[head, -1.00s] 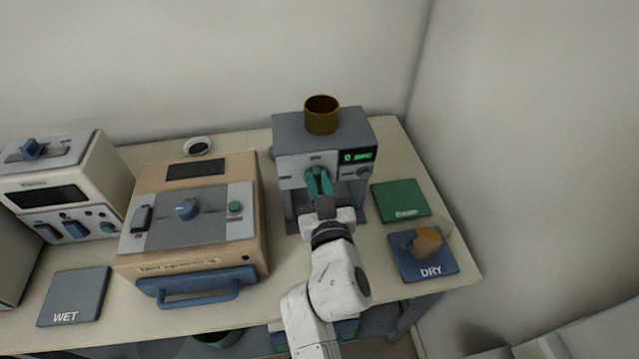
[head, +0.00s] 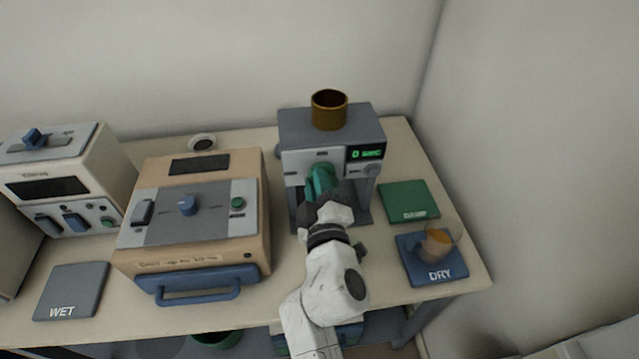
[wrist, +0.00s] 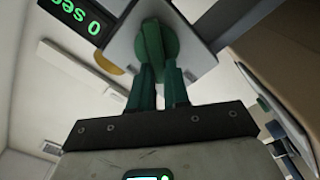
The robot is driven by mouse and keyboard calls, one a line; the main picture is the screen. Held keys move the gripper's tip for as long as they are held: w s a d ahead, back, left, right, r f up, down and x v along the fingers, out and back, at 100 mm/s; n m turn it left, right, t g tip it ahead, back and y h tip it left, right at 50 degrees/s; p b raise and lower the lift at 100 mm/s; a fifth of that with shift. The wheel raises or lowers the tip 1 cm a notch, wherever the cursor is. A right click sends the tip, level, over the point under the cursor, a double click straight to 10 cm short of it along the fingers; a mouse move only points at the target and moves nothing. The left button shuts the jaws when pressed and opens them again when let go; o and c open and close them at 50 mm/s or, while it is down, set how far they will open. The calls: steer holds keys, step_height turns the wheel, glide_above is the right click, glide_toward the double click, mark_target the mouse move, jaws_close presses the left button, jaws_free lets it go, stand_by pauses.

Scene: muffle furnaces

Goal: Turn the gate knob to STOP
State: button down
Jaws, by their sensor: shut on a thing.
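The gate knob is a round green knob with a raised grip bar (wrist: 153,41), on the light front panel of the grey machine (head: 318,160). My gripper (head: 318,185) is at the front of this machine, its green fingers shut on the knob. In the wrist view the fingers (wrist: 157,85) clasp the bar from both sides, and the picture is strongly rolled. In the head view the fingers and wrist hide most of the knob. No STOP mark can be read. The green display (head: 366,153) on the machine begins with 0.
A brown cup (head: 329,112) stands on top of the machine. An orange furnace-like box (head: 262,215) is to the left. The DAMP mat (head: 408,196) and DRY mat (head: 413,269), with a clear vessel (head: 437,243) of amber content, lie to the right. The WET mat (head: 75,285) is at far left.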

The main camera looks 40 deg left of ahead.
steer(key=shift+s+a+f+n, duration=0.1)
steer(key=shift+f+n, duration=0.15)
steer(key=shift+n, duration=0.95)
steer(key=shift+s+f+n, duration=0.1)
steer(key=shift+f+n, duration=0.1)
steer(key=shift+n, duration=1)
steer(key=shift+a+f+n, duration=0.1)
steer(key=shift+f+n, duration=0.15)
steer(key=shift+n, duration=0.95)
steer(key=c, duration=1.1)
jaws_free()
steer(key=shift+d, duration=0.1)
steer(key=p+v, duration=0.4)
steer(key=v, duration=0.6)
steer(key=shift+s+d, duration=0.2)
steer(key=shift+d, duration=0.05)
